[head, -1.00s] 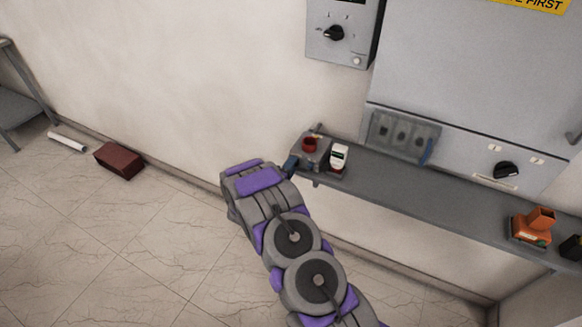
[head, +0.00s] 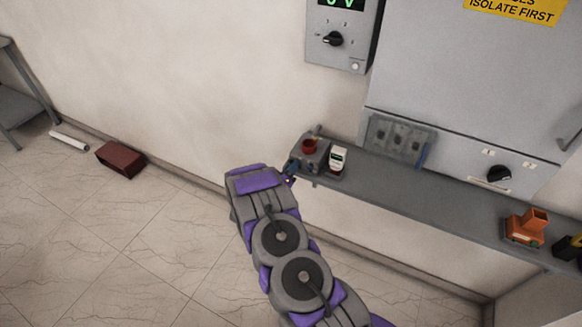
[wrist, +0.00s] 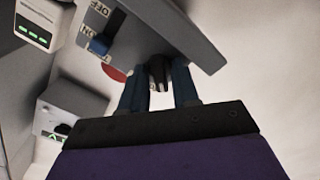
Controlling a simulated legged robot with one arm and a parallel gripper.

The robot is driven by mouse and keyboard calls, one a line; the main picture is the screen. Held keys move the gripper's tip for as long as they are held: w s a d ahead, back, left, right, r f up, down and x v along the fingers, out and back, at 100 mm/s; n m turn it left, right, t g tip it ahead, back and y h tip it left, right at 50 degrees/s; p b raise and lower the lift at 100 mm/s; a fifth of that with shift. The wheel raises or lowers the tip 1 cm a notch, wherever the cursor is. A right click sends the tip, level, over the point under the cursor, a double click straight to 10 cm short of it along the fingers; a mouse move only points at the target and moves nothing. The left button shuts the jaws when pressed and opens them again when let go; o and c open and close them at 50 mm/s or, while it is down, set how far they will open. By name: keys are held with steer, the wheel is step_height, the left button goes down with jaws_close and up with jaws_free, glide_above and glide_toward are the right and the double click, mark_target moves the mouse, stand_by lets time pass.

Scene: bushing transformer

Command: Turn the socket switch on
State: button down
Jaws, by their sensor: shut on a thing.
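The socket box (head: 314,156) is grey, with a red round part (head: 309,146) on top, at the left end of the shelf in the head view. In the wrist view the grey box (wrist: 150,28) appears tilted. It bears OFF and ON lettering and a blue switch (wrist: 99,45), which sits nearer the ON lettering. The red part (wrist: 115,73) shows below it. My gripper (wrist: 159,82) has its two blue fingers either side of a small dark piece (wrist: 157,72) at the box's edge, shut on it. How the piece joins the box is unclear. In the head view my gripper (head: 289,179) is partly hidden.
A white device (head: 338,158) stands right of the socket box on the grey shelf (head: 430,200). An orange device (head: 527,226) is farther right. A knob panel (head: 340,38) and large cabinet (head: 460,100) are on the wall. A brown box (head: 120,159) lies on the floor.

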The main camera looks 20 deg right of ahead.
steer(key=m+b, duration=0.1)
steer(key=m, duration=0.2)
steer(key=m+b, duration=0.1)
steer(key=m, duration=0.5)
steer(key=shift+a+f+m+b, duration=0.1)
steer(key=shift+f+m+b, duration=0.15)
steer(key=shift+m+b, duration=0.15)
steer(key=shift+r, duration=0.15)
steer(key=c, duration=1.1)
jaws_free()
steer(key=shift+w, duration=0.1)
steer(key=p+v, duration=0.1)
steer(key=v, duration=1.6)
steer(key=shift+a+p, duration=0.2)
steer(key=shift+p, duration=0.1)
